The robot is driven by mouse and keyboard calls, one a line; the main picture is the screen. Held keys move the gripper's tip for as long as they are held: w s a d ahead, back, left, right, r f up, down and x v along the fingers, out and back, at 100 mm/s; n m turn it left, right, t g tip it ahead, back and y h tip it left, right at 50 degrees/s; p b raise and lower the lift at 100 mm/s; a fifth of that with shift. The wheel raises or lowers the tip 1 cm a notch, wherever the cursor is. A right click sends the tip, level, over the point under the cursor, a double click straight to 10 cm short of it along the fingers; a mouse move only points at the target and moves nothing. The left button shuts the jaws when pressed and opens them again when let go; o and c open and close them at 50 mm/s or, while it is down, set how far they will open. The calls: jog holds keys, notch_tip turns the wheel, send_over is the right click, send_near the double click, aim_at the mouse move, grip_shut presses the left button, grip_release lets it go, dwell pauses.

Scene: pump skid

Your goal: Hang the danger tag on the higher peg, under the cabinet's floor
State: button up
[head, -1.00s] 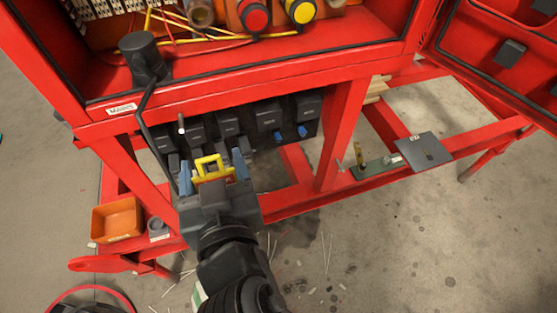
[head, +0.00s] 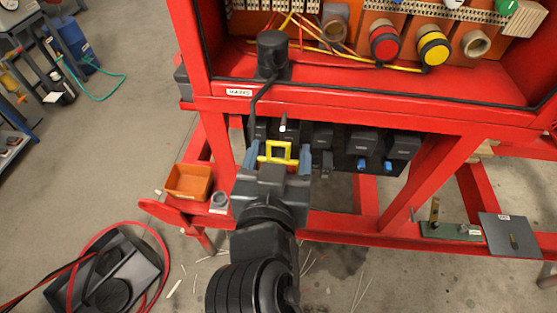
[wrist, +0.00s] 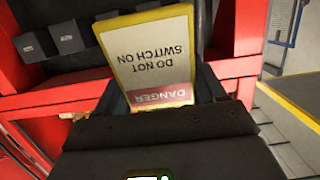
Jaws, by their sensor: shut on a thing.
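The danger tag is a yellow-bordered card; its yellow top frame (head: 278,152) shows at my gripper (head: 277,163) in the head view. In the wrist view the tag (wrist: 151,62) fills the middle, its "DO NOT SWITCH ON" and red "DANGER" lettering upside down. My gripper is shut on the tag's lower part, between two blue-grey fingers. A small pale-tipped pin (head: 283,123), seemingly a peg, shows just above the tag in the picture, under the red cabinet floor (head: 345,88). I see a gap between tag and pin. I cannot make out a second peg.
Several black boxes (head: 363,142) hang under the cabinet, behind and right of my gripper. An orange bin (head: 188,182) and a grey ring (head: 220,202) sit on the frame at left.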

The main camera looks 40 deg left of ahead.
jog(key=x, duration=0.6)
jog(key=shift+w+a+b, duration=0.15)
jog(key=shift+w+b, duration=0.1)
jog(key=shift+b, duration=0.2)
dwell(0.4)
dwell(0.5)
jog(key=o, duration=1.1)
